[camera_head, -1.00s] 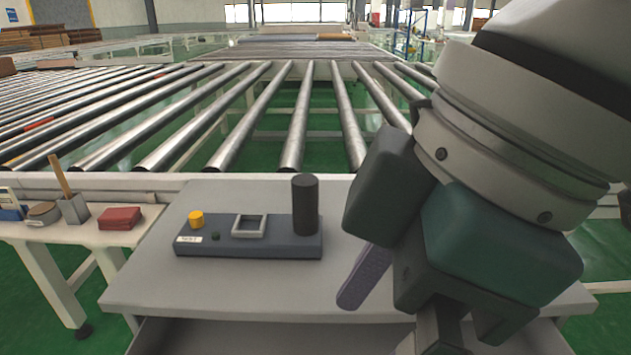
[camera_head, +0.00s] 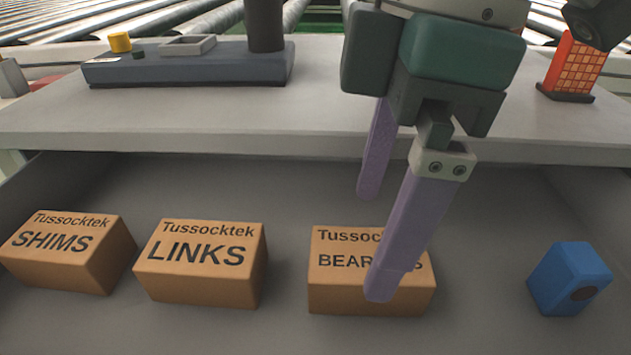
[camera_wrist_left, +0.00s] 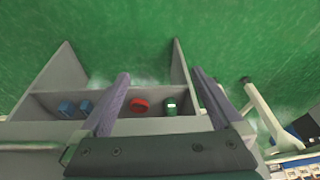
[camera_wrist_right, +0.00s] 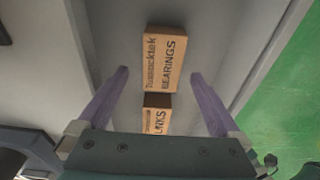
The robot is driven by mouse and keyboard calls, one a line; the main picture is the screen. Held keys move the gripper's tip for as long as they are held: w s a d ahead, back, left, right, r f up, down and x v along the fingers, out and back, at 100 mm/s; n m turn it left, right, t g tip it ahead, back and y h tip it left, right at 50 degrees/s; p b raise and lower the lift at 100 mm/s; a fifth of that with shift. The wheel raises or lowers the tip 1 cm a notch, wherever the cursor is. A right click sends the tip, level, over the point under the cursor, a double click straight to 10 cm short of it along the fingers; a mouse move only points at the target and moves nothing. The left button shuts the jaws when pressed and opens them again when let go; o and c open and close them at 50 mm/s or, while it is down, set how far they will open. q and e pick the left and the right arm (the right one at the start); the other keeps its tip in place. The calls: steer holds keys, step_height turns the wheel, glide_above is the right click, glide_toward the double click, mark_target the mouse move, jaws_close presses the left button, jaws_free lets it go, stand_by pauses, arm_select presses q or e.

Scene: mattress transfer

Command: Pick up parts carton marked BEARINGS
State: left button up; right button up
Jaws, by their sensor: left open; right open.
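The BEARINGS carton (camera_head: 335,292) is a brown box lying in the open grey drawer (camera_head: 480,290). My right gripper (camera_head: 372,248) hangs above it in the head view, and one finger hides part of its label. In the right wrist view the BEARINGS carton (camera_wrist_right: 168,60) shows between and beyond the open, empty fingers of the right gripper (camera_wrist_right: 159,75). No contact with the carton can be made out. My left gripper (camera_wrist_left: 160,75) is open and empty in the left wrist view, and is not seen in the head view.
The LINKS carton (camera_head: 200,268) and SHIMS carton (camera_head: 70,250) lie to the left in the drawer; a blue block (camera_head: 569,279) lies to the right. Above is a grey tabletop (camera_head: 200,115) with a dark fixture (camera_head: 190,68). A grey bin (camera_wrist_left: 60,103) with small parts lies below my left gripper.

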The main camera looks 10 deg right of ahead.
mark_target(371, 254)
step_height(371, 254, down, 5)
steer(key=b, duration=0.3)
steer(key=shift+s+a, duration=0.15)
steer(key=c, duration=0.6)
jaws_close()
